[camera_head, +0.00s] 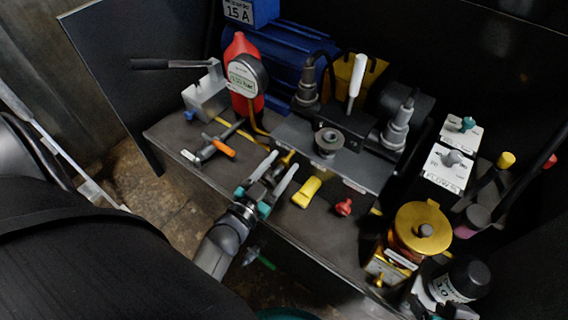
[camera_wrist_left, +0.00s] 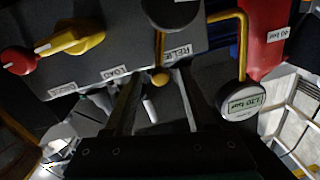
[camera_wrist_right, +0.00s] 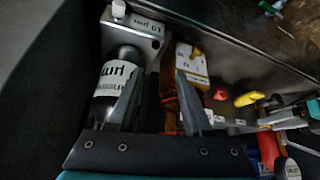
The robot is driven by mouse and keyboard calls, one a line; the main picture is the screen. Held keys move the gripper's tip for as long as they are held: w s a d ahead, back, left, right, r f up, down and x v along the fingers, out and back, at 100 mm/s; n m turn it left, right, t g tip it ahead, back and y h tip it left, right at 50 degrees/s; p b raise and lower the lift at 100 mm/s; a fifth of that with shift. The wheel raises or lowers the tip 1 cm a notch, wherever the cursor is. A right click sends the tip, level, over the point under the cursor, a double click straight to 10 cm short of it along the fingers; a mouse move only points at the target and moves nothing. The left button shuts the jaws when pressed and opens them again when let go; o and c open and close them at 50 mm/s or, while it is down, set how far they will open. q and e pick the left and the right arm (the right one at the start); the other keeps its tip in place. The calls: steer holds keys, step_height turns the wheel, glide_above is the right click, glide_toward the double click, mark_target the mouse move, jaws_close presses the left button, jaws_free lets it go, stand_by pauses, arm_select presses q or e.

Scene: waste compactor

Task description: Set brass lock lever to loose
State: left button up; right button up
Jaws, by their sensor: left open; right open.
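A small brass ball-ended lever (camera_head: 288,157) sits at the front of the grey block, by my left gripper; I cannot tell for sure that it is the lock lever. In the left wrist view its ball (camera_wrist_left: 160,77) hangs below a label that seems to start "REL". My left gripper (camera_head: 272,168) is open; its fingers point at the ball, with no grip visible. My right gripper (camera_wrist_right: 152,95) is open in the right wrist view, its fingers before an amber and brass device. No "loose" mark is legible.
A yellow handle (camera_head: 307,192) and a red knob (camera_head: 344,207) lie right of my left gripper. A pressure gauge (camera_head: 246,75) stands behind it. A gold-topped device (camera_head: 424,228) and a black labelled cylinder (camera_head: 466,279) crowd the right. An orange-handled tool (camera_head: 219,147) lies left.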

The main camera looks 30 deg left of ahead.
arm_select(q)
steer(key=shift+w, duration=0.9)
steer(key=shift+c, duration=0.2)
jaws_close()
stand_by(0.8)
